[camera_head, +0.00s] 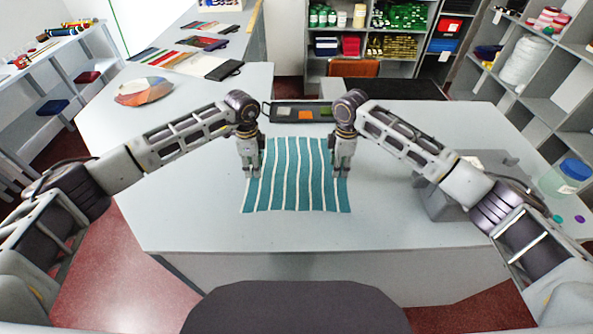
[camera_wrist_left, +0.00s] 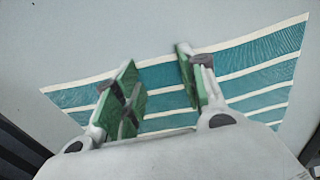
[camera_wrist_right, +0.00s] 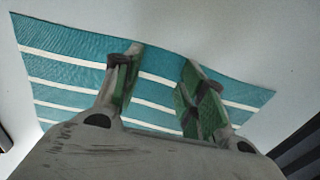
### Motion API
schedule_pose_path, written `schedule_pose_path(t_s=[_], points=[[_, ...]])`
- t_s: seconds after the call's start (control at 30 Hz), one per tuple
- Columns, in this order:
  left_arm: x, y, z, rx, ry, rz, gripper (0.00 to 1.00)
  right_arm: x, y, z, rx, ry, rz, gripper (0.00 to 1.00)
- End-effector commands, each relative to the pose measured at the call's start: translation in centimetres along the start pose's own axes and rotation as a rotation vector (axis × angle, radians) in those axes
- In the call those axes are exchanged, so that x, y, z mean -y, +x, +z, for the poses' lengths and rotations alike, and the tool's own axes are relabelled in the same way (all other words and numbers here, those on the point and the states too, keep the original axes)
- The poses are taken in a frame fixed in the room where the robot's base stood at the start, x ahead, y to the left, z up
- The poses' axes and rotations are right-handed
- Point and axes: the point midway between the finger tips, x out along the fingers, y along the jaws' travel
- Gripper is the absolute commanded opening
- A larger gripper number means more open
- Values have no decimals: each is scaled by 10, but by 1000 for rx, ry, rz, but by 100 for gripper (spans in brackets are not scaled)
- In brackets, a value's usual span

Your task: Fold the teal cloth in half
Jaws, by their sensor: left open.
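The teal cloth (camera_head: 297,190) with white stripes lies flat and spread out on the pale counter. My left gripper (camera_head: 252,174) is over its left edge in the head view, and my right gripper (camera_head: 341,172) is over its right edge. In the left wrist view my left gripper (camera_wrist_left: 162,85) has its green-padded fingers apart above the cloth (camera_wrist_left: 255,70). In the right wrist view my right gripper (camera_wrist_right: 160,80) also has its fingers apart over the cloth (camera_wrist_right: 60,65). Neither gripper holds any cloth. How close the fingertips are to the cloth is hard to tell.
A dark tray (camera_head: 285,104) with coloured pieces lies behind the cloth. A grey block-like device (camera_head: 440,203) and a blue-lidded jar (camera_head: 566,176) stand at the right. A round colour disc (camera_head: 143,91) lies at the back left. The counter in front of the cloth is clear.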

Motion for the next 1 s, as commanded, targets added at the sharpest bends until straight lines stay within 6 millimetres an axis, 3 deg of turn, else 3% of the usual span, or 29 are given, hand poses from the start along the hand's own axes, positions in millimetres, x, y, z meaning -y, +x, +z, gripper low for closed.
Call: schedule_pose_path(t_s=[0.6,1.0], points=[[-1,3,0,1,0,2,1,1,4,0,2,0,-4,1],[-1,4,0,1,0,3,0,1,5,1,2,0,-5,0]])
